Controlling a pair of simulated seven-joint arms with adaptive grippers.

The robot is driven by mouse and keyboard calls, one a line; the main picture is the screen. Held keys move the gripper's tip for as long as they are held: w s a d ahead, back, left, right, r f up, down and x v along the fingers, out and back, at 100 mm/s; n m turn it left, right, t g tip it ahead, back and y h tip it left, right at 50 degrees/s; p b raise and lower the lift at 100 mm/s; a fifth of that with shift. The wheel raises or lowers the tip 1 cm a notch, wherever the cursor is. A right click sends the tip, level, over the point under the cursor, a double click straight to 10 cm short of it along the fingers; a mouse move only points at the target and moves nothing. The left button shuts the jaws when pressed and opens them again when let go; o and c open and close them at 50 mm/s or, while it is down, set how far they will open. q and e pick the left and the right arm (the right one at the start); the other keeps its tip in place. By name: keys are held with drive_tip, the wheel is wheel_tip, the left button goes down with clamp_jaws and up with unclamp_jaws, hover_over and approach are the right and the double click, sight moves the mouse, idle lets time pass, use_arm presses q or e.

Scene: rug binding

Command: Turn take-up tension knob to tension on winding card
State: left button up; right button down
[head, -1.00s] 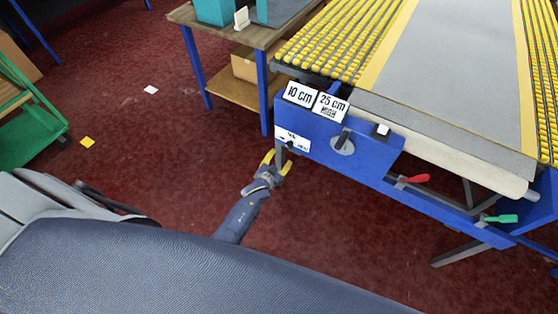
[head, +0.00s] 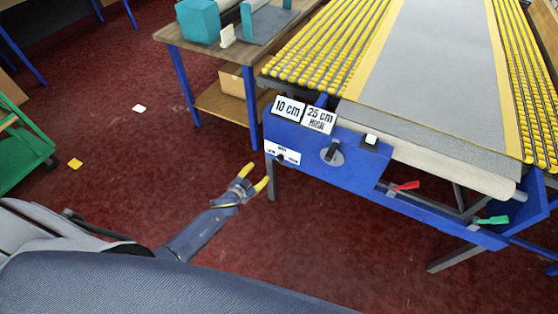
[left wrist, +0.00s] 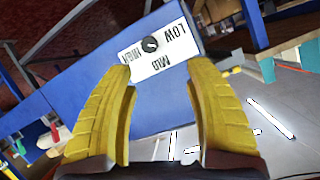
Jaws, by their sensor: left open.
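The take-up tension knob (head: 281,157) is small, round and black. It sits on a white label (head: 292,156) at the left end of the blue front panel. In the left wrist view the knob (left wrist: 150,44) shows near the top, with LOW, MID and HIGH around it; its exact setting is hard to read. Two white cards stand on the panel: "10 cm" (head: 288,108) and "25 cm" (head: 319,119), with a small blurred word below. My left gripper (head: 257,175) is open and empty, below and left of the knob, apart from it. My right gripper is out of view.
A black lever switch (head: 333,151), a red handle (head: 405,186) and a green handle (head: 493,220) are further right along the panel and frame. A wooden bench (head: 192,52) with blue legs stands behind left. The red floor around my left gripper is clear.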

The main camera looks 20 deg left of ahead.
use_arm(q)
drive_tip(key=s+n+h, duration=0.1)
drive_tip(key=n, duration=0.5)
approach(278, 160)
drive_tip(key=x, duration=0.6)
drive_tip(key=shift+w+d, duration=0.1)
drive_tip(key=shift+w, duration=0.2)
drive_tip(key=shift+w+d+f, duration=0.2)
drive_tip(key=shift+w+d, duration=0.1)
drive_tip(key=shift+w, duration=0.25)
drive_tip(key=shift+w+a+f, duration=0.2)
drive_tip(key=shift+w+f, duration=0.15)
drive_tip(key=shift+w, duration=0.3)
drive_tip(key=shift+w+d+f, duration=0.15)
drive_tip(key=shift+w, duration=0.2)
drive_tip(key=shift+w+d, duration=0.2)
drive_tip(key=shift+d, duration=0.1)
drive_tip(key=shift+c, duration=0.3)
